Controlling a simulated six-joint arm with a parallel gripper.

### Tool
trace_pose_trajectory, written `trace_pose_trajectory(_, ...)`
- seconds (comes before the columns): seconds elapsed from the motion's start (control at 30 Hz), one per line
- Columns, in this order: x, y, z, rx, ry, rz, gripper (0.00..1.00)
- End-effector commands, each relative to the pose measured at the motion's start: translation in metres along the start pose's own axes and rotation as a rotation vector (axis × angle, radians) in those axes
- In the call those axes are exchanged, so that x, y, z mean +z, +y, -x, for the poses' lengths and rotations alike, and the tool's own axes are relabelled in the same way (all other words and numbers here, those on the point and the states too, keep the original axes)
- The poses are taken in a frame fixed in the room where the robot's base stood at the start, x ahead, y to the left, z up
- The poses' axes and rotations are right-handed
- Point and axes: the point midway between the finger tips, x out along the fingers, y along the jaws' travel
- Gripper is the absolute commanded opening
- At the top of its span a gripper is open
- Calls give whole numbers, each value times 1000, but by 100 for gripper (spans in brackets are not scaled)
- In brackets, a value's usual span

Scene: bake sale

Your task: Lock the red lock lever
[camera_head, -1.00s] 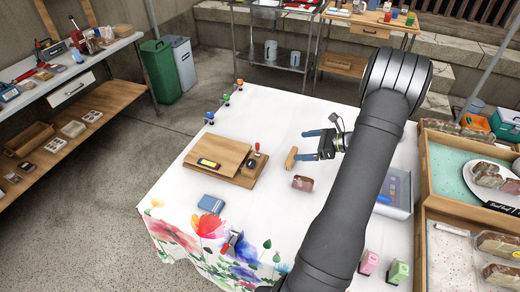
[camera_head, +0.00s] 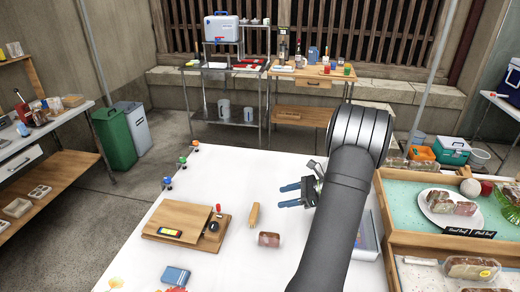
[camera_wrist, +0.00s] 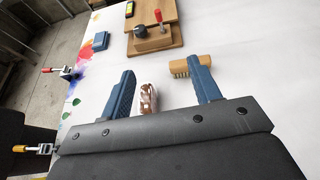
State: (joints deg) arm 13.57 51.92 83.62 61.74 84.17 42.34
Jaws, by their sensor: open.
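The red lever (camera_head: 218,208) stands roughly upright on a wooden board with a raised lid (camera_head: 183,217). Beside it is a dark round knob (camera_head: 212,226). The wrist view shows the red lever (camera_wrist: 158,16) at the top, with the knob (camera_wrist: 141,31) to its left, both on the wooden base (camera_wrist: 157,44). My gripper (camera_head: 282,195) is open and empty above the white table, to the right of the board and apart from the lever. In the wrist view, both blue fingers of my gripper (camera_wrist: 161,66) are spread.
A wooden brush (camera_head: 254,215) and a wrapped loaf (camera_head: 269,240) lie between my gripper and the board. A blue box (camera_head: 175,276) lies in front of the board. Small clamps (camera_head: 182,162) line the table's left edge. Trays of food (camera_head: 430,215) stand to the right.

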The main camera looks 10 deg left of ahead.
Motion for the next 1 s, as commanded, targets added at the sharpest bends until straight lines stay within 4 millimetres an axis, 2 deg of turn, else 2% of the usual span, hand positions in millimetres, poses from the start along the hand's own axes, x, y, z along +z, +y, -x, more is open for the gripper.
trace_pose_trajectory(0.03, 1, 1, -2, 4, 7, 4, 47)
trace_pose_trajectory(0.17, 6, 6, -18, 31, 76, 41, 21)
trace_pose_trajectory(0.27, 12, 15, -40, 68, 185, 107, 2)
trace_pose_trajectory(0.3, 15, 19, -50, 86, 238, 144, 0)
trace_pose_trajectory(0.4, 23, 31, -73, 128, 380, 257, 0)
trace_pose_trajectory(0.6, 43, 50, -107, 189, 634, 538, 0)
trace_pose_trajectory(0.8, 67, 62, -127, 212, 802, 811, 0)
trace_pose_trajectory(1.0, 84, 66, -137, 212, 873, 966, 0)
